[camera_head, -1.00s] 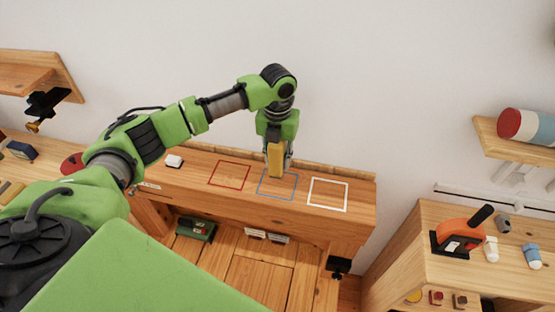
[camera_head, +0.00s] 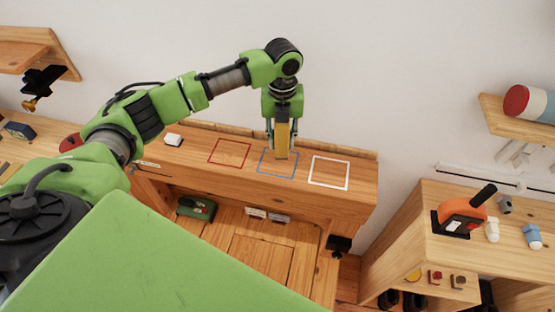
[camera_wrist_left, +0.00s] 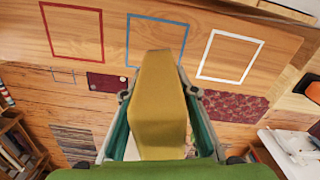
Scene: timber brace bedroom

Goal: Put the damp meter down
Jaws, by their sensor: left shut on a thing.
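The damp meter, a yellow block-like body (camera_head: 282,140), hangs upright in my left gripper (camera_head: 283,122) over the blue outlined square (camera_head: 264,169) on the wooden bench. In the left wrist view the damp meter (camera_wrist_left: 158,105) fills the space between the fingers (camera_wrist_left: 155,120), and the blue square (camera_wrist_left: 133,35) shows behind its far end. The left gripper is shut on it. Whether its lower end touches the bench top, I cannot tell. My right gripper is not in view.
A red square (camera_head: 229,164) lies left of the blue one and a white square (camera_head: 329,186) right of it; both are empty. A small white object (camera_head: 173,140) sits farther left on the bench. An orange tool (camera_head: 462,214) stands on the right-hand cabinet.

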